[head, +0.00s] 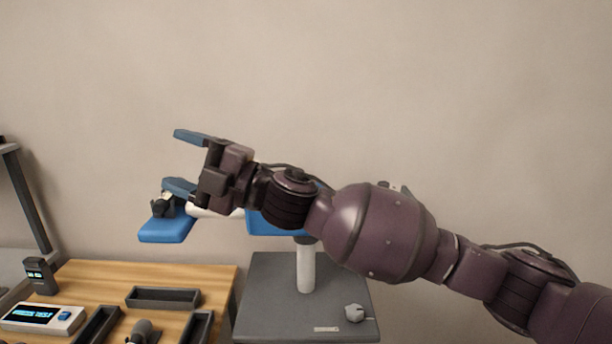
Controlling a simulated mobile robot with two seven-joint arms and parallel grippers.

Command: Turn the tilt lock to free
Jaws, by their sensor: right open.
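My right gripper (173,160) reaches in from the right, its two blue fingers spread wide and pointing left, with nothing between them. A white stand post (306,268) rises from a grey pedestal and carries a blue body (272,224), partly hidden by my right arm. A white bar (222,212) runs left from there toward a tilted blue plate (167,230). A small black and white fitting (160,207) sits at the plate, just below the lower finger; it may be the tilt lock. Its setting cannot be read. My left gripper is not in view.
A wooden table (90,272) at lower left holds dark trays (163,298), a white box with a lit display (42,317) and a dark device (40,276). The grey pedestal (262,300) bears a small grey object (354,313). The wall behind is bare.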

